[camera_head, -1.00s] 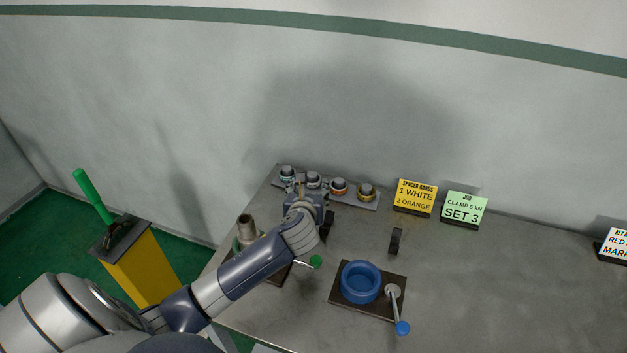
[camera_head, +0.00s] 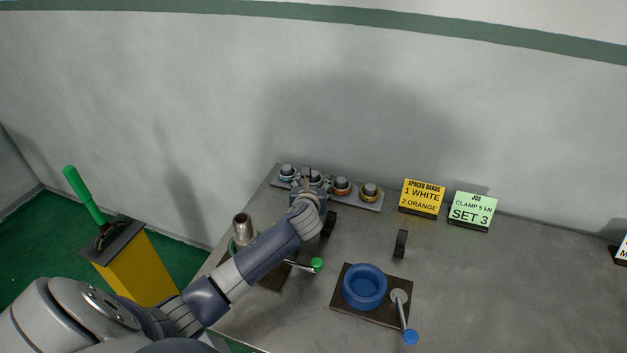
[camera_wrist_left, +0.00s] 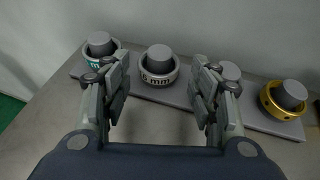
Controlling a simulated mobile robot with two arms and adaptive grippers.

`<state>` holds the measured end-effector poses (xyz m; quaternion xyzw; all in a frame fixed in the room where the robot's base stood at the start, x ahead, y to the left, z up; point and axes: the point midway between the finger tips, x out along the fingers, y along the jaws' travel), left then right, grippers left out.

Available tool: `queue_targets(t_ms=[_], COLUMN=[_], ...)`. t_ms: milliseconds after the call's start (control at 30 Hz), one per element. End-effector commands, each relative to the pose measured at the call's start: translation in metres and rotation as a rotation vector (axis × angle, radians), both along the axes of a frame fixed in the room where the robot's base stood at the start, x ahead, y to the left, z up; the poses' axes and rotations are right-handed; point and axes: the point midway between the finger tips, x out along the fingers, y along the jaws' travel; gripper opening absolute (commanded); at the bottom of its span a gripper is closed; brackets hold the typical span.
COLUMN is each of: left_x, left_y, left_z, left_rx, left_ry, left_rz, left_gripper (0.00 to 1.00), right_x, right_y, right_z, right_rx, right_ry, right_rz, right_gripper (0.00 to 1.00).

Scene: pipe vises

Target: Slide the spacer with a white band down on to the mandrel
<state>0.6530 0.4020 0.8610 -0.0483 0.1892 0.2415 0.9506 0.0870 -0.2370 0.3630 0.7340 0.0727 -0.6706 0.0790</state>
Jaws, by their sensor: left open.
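The spacer with a white band (camera_wrist_left: 157,72) sits on a post of the grey rack, marked "6 mm", second from the left in the left wrist view. My left gripper (camera_wrist_left: 160,64) is open and empty, with one finger to each side of this spacer in the picture; neither is seen touching it. In the head view the left gripper (camera_head: 308,182) is over the rack and partly hides it. A grey upright post, apparently the mandrel (camera_head: 243,226), stands at the table's left, its base partly behind my left arm. My right gripper is out of view.
The rack also holds a teal-banded spacer (camera_wrist_left: 100,50), an orange one (camera_head: 342,187) and a yellow one (camera_wrist_left: 284,100). A blue ring fixture (camera_head: 365,288) with a lever stands at the front. Signs (camera_head: 423,198) stand at the back.

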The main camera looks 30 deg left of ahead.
Motion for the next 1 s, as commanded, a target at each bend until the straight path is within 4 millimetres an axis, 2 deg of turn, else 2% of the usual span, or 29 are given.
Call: queue_targets(t_ms=[300, 667, 800, 1000], left_x=[0.03, 0.035, 0.035, 0.035], left_y=[0.017, 0.02, 0.02, 0.02], left_z=[-0.016, -0.018, -0.019, -0.019], left_rx=[-0.001, 0.0, 0.0, 0.0], left_ry=[0.0, 0.001, 0.001, 0.001], left_rz=[0.0, -0.001, -0.001, 0.0], left_gripper=[0.55, 0.55, 0.24, 0.24], right_x=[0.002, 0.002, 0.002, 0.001], right_y=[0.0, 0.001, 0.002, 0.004], right_z=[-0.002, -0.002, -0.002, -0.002], right_rx=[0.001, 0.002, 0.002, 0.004], right_ry=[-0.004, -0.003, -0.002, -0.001], right_rz=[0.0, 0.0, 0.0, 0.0], right_gripper=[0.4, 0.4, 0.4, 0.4])
